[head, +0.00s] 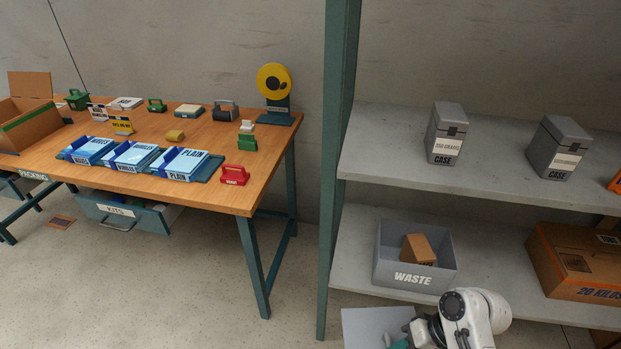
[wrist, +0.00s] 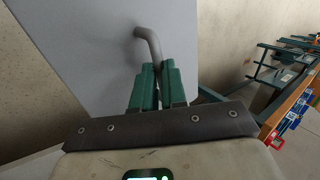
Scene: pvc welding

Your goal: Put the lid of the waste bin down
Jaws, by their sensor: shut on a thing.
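The waste bin (head: 384,268) is a grey open box marked WASTE on the lower shelf in the head view. A brown block (head: 418,249) sits inside it. The lid (head: 366,324) is a flat grey panel, apart from the bin and in front of the shelf, low in the head view. My gripper (wrist: 158,70) has its green fingers shut on the lid's bent grey handle (wrist: 150,42). In the wrist view the lid (wrist: 85,45) fills much of the upper left. In the head view my arm hides part of the lid, and the frame's lower edge cuts it off.
The upper shelf (head: 400,135) holds two grey cases (head: 446,133) (head: 560,148). A brown carton (head: 580,262) stands right of the bin. A green shelf post (head: 335,200) rises to the left. The packing table (head: 225,195) holds trays and tools. Floor between table and shelf is clear.

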